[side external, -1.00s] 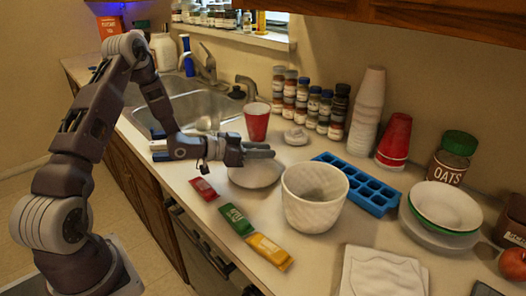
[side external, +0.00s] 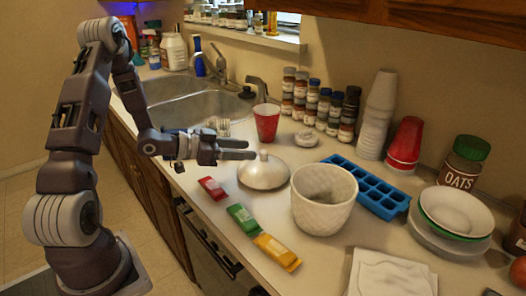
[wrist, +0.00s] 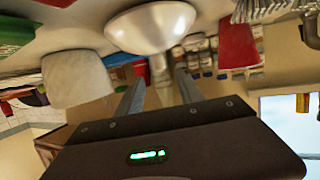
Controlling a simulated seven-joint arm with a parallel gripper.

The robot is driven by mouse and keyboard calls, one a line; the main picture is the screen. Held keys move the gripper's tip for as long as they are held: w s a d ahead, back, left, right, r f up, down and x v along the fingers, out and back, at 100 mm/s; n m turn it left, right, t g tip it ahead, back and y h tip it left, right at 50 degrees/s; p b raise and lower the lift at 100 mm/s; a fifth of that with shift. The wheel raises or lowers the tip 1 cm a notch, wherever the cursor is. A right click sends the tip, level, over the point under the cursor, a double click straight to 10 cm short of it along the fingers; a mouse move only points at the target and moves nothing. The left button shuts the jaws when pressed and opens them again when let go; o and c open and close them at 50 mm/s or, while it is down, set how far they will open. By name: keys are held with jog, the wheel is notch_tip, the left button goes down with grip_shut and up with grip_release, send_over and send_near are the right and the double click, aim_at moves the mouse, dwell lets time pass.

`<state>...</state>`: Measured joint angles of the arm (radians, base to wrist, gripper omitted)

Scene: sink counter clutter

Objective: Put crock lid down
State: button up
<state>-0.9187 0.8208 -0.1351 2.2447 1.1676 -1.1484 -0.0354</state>
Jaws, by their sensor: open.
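The crock lid (side external: 264,174) is a pale, shiny dome with a small knob on top. It lies knob up on the counter, left of the white textured crock (side external: 322,203), whose mouth is open. My gripper (side external: 252,149) is open and empty, level with the knob and just to its left, with its fingers pointing right towards it. In the wrist view, the lid (wrist: 152,27) is ahead of my open fingers (wrist: 160,86), and its knob lies in line with the gap between them. The crock (wrist: 76,80) shows there too.
Red, green and yellow packets (side external: 242,219) line the counter's front edge. A red cup (side external: 267,123) and spice jars (side external: 325,112) stand behind the lid. A blue ice tray (side external: 374,187) and stacked bowls (side external: 453,210) are right of the crock. The sink (side external: 205,105) is left.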

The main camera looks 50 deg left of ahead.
jog(key=s+d+r+n+g+y, duration=0.1)
jog(key=s+r+g+y, duration=0.35)
jog(key=r+y, duration=0.45)
jog(key=s+d+r+n+g+h, duration=0.1)
jog(key=s+d+r+g+h, duration=0.1)
jog(key=s+d, duration=0.5)
jog(key=s+d+r+n+g+h, duration=0.1)
jog(key=s+d, duration=0.6)
jog(key=s, duration=0.8)
jog(key=shift+d+r+n+g+h, duration=0.4)
jog(key=shift+r+h, duration=0.2)
jog(key=shift+r, duration=0.35)
